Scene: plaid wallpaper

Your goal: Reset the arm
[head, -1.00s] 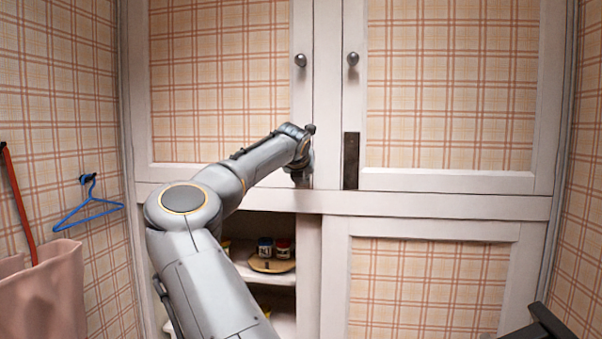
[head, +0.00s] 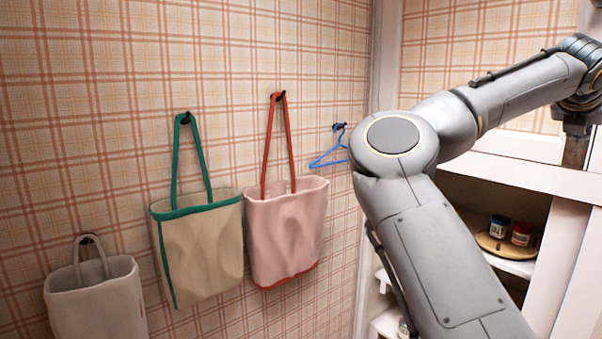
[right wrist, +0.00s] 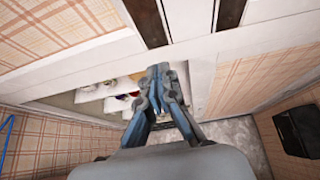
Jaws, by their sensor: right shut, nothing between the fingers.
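My right arm (head: 430,250) is grey and rises through the right half of the head view, bent at a round joint, its forearm reaching to the right edge. My right gripper (head: 574,155) is at the right edge, pointing down in front of the white cabinet and partly cut off. In the right wrist view the gripper's (right wrist: 158,75) fingers are together and hold nothing. It appears over the cabinet front, beside the open lower compartment. My left gripper is not in view.
A grey bag (head: 97,305), a green-trimmed beige bag (head: 200,250), a pink bag (head: 287,235) and a blue hanger (head: 330,158) hang on the plaid wall. Jars (head: 521,234) stand on a round board inside the cabinet (head: 560,185). A black object (right wrist: 300,130) is at right.

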